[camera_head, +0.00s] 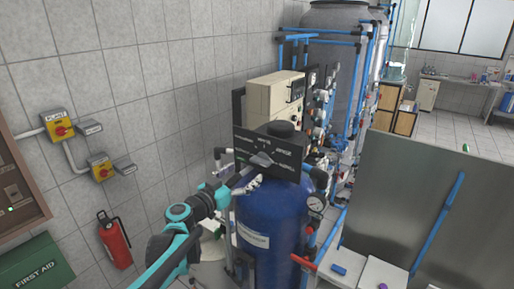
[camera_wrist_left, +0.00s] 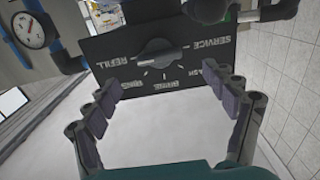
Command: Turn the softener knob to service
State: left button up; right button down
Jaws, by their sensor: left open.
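The softener knob (camera_head: 262,159) is a grey bar-shaped handle on a black panel (camera_head: 285,152) above the blue softener tank (camera_head: 270,215). In the left wrist view the knob (camera_wrist_left: 163,53) lies nearly crosswise, and the panel lettering appears upside down, with REFILL on the left and SERVICE on the right. I cannot tell which end of the knob is its pointer. My left gripper (camera_head: 250,183) is just in front of the panel. In the left wrist view my left gripper (camera_wrist_left: 162,83) is open, with its fingers spread wide, apart from the knob and empty. My right gripper is not in view.
A pressure gauge (camera_head: 315,203) and a red lever (camera_head: 303,262) are by the tank's right side. Blue pipes and a beige control box (camera_head: 275,97) stand behind. The tiled wall with yellow switches (camera_head: 58,127) and a fire extinguisher (camera_head: 114,240) is to the left.

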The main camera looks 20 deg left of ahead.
aim_at(258, 163)
pick_arm(q)
jog(key=p+x, duration=0.1)
jog(key=x, duration=0.6)
jog(key=shift+w+d, duration=0.15)
jog(key=shift+w, duration=0.1)
jog(key=c, duration=1.1)
